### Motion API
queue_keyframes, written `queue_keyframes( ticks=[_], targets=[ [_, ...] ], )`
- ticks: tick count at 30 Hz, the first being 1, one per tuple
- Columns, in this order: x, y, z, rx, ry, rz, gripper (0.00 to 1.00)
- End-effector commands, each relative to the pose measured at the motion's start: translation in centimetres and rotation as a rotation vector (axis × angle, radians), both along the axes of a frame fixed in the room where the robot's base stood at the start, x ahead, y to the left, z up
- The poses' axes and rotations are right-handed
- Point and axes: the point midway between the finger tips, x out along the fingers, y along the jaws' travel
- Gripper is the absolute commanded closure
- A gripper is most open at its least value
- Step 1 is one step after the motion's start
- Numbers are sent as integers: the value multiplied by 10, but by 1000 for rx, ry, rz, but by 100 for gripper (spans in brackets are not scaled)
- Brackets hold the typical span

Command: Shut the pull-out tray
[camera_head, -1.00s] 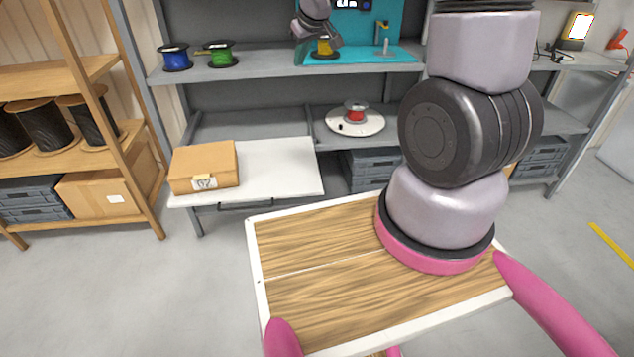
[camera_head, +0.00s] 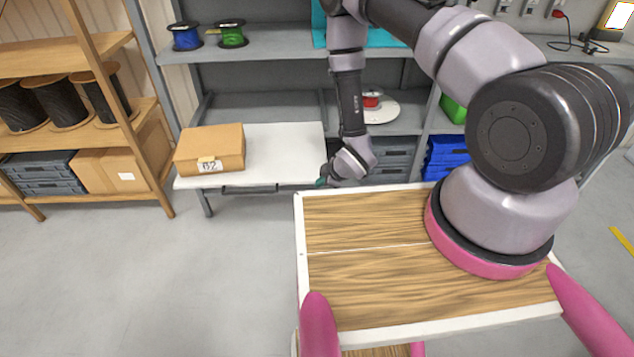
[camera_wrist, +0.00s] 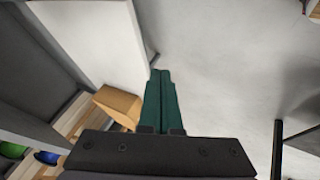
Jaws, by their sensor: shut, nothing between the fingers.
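The pull-out tray (camera_head: 285,150) is a white board standing out from the grey shelf unit at middle height, with a dark bar handle (camera_head: 250,188) under its front edge. A cardboard box (camera_head: 210,148) with a label rests on its left part. My gripper (camera_head: 321,182) is by the tray's front right corner in the head view; I cannot tell whether it touches. In the wrist view its teal fingers (camera_wrist: 161,75) are together and empty, pointing over the floor, with the cardboard box (camera_wrist: 118,104) to their left.
The grey shelf (camera_head: 270,47) above the tray carries a blue reel (camera_head: 186,36) and a green reel (camera_head: 231,34). A red reel (camera_head: 371,99) sits on a white disc right of the tray. A wooden rack (camera_head: 75,65) stands left. Floor (camera_head: 130,270) before the tray is clear.

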Motion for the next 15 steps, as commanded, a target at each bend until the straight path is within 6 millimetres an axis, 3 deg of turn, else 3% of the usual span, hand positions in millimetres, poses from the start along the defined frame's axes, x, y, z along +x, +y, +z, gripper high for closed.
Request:
queue_keyframes(
  ticks=[8, 15],
  targets=[
    [8, 10, -26, 0, -3, 14, 100],
    [33, 29, -68, 0, -2, 11, 100]
  ],
)
